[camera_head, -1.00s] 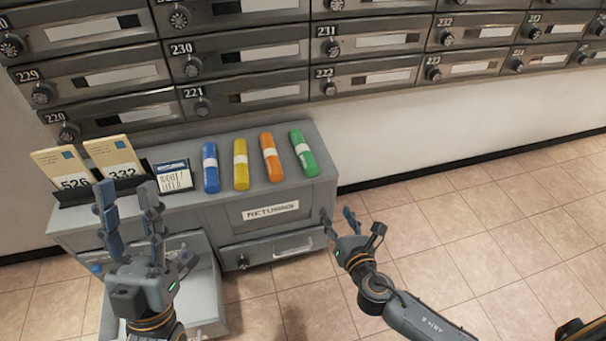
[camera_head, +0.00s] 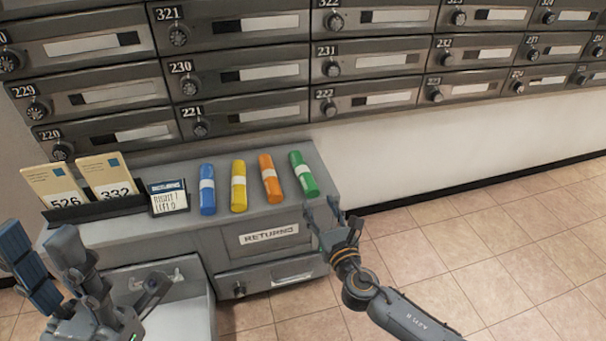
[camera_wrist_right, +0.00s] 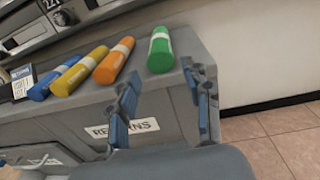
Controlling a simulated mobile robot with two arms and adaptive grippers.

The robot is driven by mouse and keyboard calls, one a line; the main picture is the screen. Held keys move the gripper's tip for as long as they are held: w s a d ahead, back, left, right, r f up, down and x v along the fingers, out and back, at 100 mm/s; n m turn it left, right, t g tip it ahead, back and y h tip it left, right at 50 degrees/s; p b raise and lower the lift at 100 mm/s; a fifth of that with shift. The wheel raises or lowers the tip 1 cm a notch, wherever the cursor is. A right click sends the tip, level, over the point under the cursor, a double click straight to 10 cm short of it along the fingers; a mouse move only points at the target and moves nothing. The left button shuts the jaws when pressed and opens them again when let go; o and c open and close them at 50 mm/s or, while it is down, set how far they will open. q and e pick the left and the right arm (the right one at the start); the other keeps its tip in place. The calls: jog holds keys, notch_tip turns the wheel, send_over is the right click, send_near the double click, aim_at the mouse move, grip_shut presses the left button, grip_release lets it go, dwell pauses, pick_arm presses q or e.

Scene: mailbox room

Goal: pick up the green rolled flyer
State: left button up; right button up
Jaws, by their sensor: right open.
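The green rolled flyer (camera_head: 304,174) has a white band and lies at the right end of a row of rolled flyers on the grey cabinet top (camera_head: 328,168). In the right wrist view the green flyer (camera_wrist_right: 160,52) is just beyond the fingers, slightly left of the gap's middle. My right gripper (camera_head: 323,208) is open and empty at the cabinet's front right edge, just short of the green flyer and not touching it. It also shows in the right wrist view (camera_wrist_right: 160,85). My left gripper (camera_head: 45,255) is open and empty at the lower left.
Orange (camera_head: 271,178), yellow (camera_head: 239,186) and blue (camera_head: 207,190) rolled flyers lie left of the green one. A black rack (camera_head: 100,208) holds envelopes, with a card (camera_head: 168,197) beside it. Mailboxes (camera_head: 245,75) line the wall behind. Floor on the right is clear.

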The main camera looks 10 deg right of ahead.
aim_at(314, 193)
jog(key=w, duration=0.3)
jog(key=shift+w+a, duration=0.25)
jog(key=shift+w, duration=1.1)
jog(key=c, duration=1)
jog(key=shift+o, duration=0.2)
jog(key=shift+r, duration=0.15)
